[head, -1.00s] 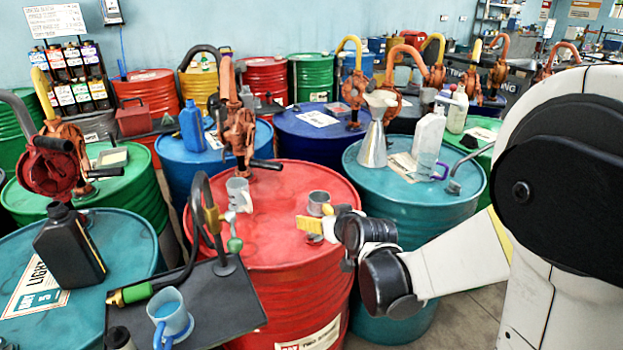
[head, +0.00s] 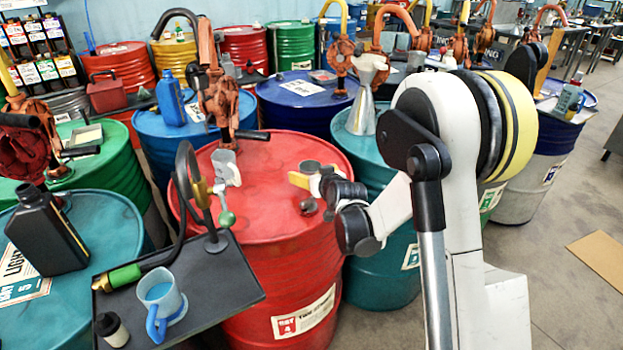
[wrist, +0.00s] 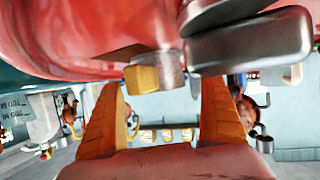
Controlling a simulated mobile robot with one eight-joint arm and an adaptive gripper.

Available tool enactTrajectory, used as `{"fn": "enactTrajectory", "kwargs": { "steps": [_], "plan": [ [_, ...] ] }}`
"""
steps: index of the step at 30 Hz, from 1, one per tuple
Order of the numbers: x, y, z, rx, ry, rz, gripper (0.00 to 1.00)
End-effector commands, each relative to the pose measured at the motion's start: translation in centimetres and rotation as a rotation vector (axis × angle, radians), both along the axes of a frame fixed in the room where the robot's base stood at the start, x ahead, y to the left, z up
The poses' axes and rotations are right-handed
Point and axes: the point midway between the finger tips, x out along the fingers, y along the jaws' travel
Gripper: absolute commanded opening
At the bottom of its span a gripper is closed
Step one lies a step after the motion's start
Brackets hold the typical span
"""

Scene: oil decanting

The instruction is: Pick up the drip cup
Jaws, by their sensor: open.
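My gripper (head: 299,180) is open and empty, low over the right part of the red drum's lid (head: 265,150); its yellow fingers frame the wrist view (wrist: 163,100). A short grey round metal vessel (head: 309,166) is right beside the fingers; it may be the drip cup, but I cannot tell for certain. In the wrist view, a large grey metal piece (wrist: 250,42) and a small grey cylinder (wrist: 170,68) are near the fingers, outside their grasp.
A black tray (head: 215,285) holds a pale blue mug (head: 160,295) and a hose nozzle at front left. A hose stand with a green knob (head: 227,218) rises left of my gripper. An orange pump (head: 218,95) and a metal funnel (head: 366,95) stand behind.

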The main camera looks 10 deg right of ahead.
Motion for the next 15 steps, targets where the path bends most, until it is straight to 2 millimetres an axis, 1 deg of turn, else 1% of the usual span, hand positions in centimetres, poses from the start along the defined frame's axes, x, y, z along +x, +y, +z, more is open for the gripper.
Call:
{"fn": "enactTrajectory", "kwargs": {
  "steps": [1, 4, 6, 12, 14, 15],
  "plan": [
    [0.7, 0.1, -0.7, -0.001, 0.0, 0.0, 0.91],
    [1.7, 0.2, -1.0, -0.001, 0.0, 0.0, 0.91],
    [2.0, 0.2, -1.0, -0.001, 0.0, 0.0, 0.91],
    [2.0, 0.2, -0.9, -0.001, 0.0, 0.0, 0.91],
    [2.0, 0.2, -0.9, -0.001, 0.0, 0.0, 0.73],
    [2.0, 0.2, -0.9, 0.0, 0.0, 0.0, 0.61]
  ]
}}
